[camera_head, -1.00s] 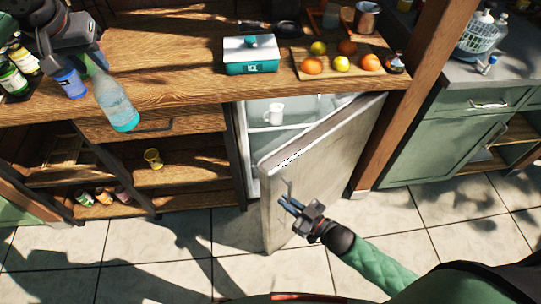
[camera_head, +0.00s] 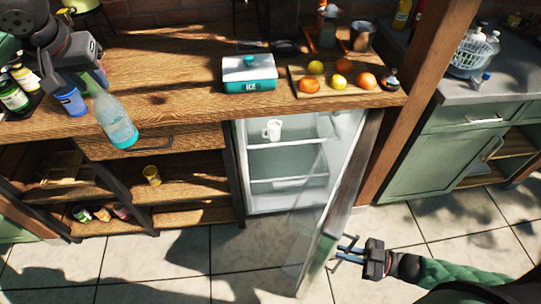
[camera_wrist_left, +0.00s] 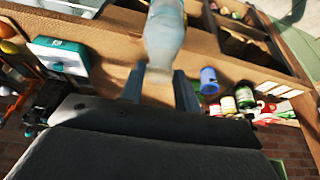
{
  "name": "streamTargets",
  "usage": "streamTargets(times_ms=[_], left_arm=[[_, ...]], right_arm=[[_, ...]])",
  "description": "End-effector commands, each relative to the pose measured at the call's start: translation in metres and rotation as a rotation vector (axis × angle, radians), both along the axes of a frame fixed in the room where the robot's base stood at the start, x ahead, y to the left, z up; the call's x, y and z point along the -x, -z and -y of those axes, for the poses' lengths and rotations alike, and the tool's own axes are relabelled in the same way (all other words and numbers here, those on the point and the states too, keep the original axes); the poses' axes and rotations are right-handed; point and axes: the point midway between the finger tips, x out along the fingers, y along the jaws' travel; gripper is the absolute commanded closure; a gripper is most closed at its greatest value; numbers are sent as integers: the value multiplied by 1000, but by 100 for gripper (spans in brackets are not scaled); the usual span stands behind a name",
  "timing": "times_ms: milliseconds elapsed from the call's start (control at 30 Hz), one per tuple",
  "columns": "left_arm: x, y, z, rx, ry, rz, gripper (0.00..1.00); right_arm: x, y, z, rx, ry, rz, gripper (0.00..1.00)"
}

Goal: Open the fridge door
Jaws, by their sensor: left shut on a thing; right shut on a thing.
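The fridge (camera_head: 262,200) is built in under the wooden counter. Its door (camera_head: 345,195) stands wide open, swung out to the right, and the shelves inside show. A white mug (camera_head: 272,129) stands on an upper shelf. My right gripper (camera_head: 340,254) is at the door's outer side near its lower front edge, shut on the door handle (camera_head: 346,262). My left gripper (camera_head: 98,88) is shut on a clear bottle with light blue liquid (camera_head: 117,125) and holds it above the counter's front edge. The bottle and fingers (camera_wrist_left: 160,88) also show in the left wrist view.
A blue cup (camera_head: 72,103) is beside the held bottle. A wooden post (camera_head: 410,110) stands right of the door. The tiled floor in front is clear.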

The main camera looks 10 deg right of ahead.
Motion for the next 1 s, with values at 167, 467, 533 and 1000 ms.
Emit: streamTargets(times_ms=[167,467,533,1000], left_arm=[[0,2,0,0,0,1,100],[0,6,0,0,0,1,100],[0,6,0,0,0,1,100],[0,8,0,0,0,1,100]], right_arm=[[16,0,37,6,-81,1,100],[39,0,104,4,-225,0,100],[42,0,120,5,-259,1,100],[55,0,215,3,-374,0,100]])
